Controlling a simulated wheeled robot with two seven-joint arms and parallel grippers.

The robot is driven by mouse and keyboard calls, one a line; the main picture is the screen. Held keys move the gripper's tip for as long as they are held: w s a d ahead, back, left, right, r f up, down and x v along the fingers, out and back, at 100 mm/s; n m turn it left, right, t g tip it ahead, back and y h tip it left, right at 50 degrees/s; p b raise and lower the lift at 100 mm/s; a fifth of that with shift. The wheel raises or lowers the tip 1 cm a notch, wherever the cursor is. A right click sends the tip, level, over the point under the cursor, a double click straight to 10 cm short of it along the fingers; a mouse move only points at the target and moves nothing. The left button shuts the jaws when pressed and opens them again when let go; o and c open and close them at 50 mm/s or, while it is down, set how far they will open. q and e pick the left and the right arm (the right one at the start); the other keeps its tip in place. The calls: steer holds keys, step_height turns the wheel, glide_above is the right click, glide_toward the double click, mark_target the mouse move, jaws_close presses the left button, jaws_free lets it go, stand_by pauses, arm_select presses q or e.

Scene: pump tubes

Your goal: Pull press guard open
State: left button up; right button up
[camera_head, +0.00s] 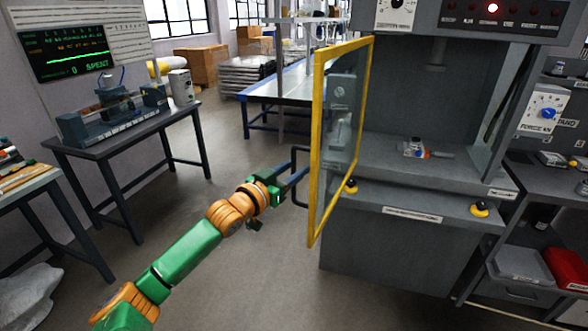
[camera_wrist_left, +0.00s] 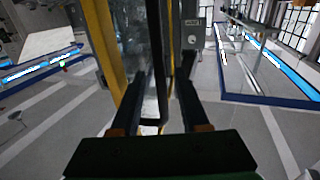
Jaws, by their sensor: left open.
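The press guard (camera_head: 317,150) is a clear panel in a yellow frame. It stands swung out from the left side of the grey press, at an angle to the front. A dark bar handle (camera_head: 293,158) sticks out from the guard's left side. My left gripper (camera_head: 296,176) is at this handle. In the left wrist view its two fingers are apart, and the handle (camera_wrist_left: 162,118) shows between them; I cannot tell whether they touch it. The guard's yellow frame (camera_wrist_left: 103,45) is left of the fingers there. My right gripper is out of view.
The press bed (camera_head: 385,160) holds a small part (camera_head: 414,148). Yellow-based black buttons (camera_head: 479,209) sit on the press front. A bench (camera_head: 125,130) with a device stands at the left. A blue-edged table (camera_head: 280,82) stands behind the guard. The floor between is clear.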

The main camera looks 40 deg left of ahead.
arm_select(q)
steer(key=s+b, duration=0.2)
steer(key=s, duration=0.4)
steer(key=shift+s+d+f, duration=0.1)
steer(key=shift+s, duration=0.45)
